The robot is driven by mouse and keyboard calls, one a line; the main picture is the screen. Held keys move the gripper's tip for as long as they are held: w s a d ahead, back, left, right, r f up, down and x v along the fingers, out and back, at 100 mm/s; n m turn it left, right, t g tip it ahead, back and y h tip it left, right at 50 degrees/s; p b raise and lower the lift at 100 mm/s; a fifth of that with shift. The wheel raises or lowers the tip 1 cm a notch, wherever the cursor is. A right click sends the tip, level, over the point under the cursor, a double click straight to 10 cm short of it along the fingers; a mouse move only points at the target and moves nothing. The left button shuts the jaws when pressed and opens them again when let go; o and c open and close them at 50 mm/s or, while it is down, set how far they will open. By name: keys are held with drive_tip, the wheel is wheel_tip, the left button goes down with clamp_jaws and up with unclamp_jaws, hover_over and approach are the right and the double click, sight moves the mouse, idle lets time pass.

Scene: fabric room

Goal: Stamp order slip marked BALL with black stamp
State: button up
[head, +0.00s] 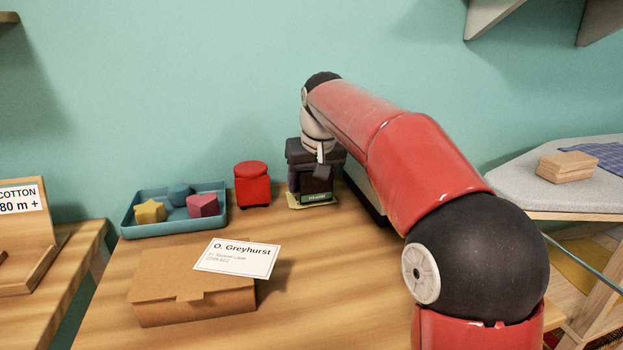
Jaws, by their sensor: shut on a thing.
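My gripper (315,172) is at the back of the table, pointing down, shut on a small dark thing that looks like the black stamp (316,185). The fingers and arm hide much of it. Under it is a small cream slip or card (298,206) with a green label strip whose text is too small to read. The dark thing is low over this card; I cannot tell whether it touches it. The word BALL is not readable anywhere in the head view.
A red round pot (252,185) stands just left of the gripper. A teal tray (127,222) holds yellow, teal and pink shapes. A cardboard box (190,300) with an O. Greyhurst card (238,258) sits in front. My arm covers the table's right side; the front middle is clear.

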drive_tip(key=shift+f, duration=0.1)
drive_tip(key=shift+r, duration=3)
drive_tip(key=shift+r, duration=0.1)
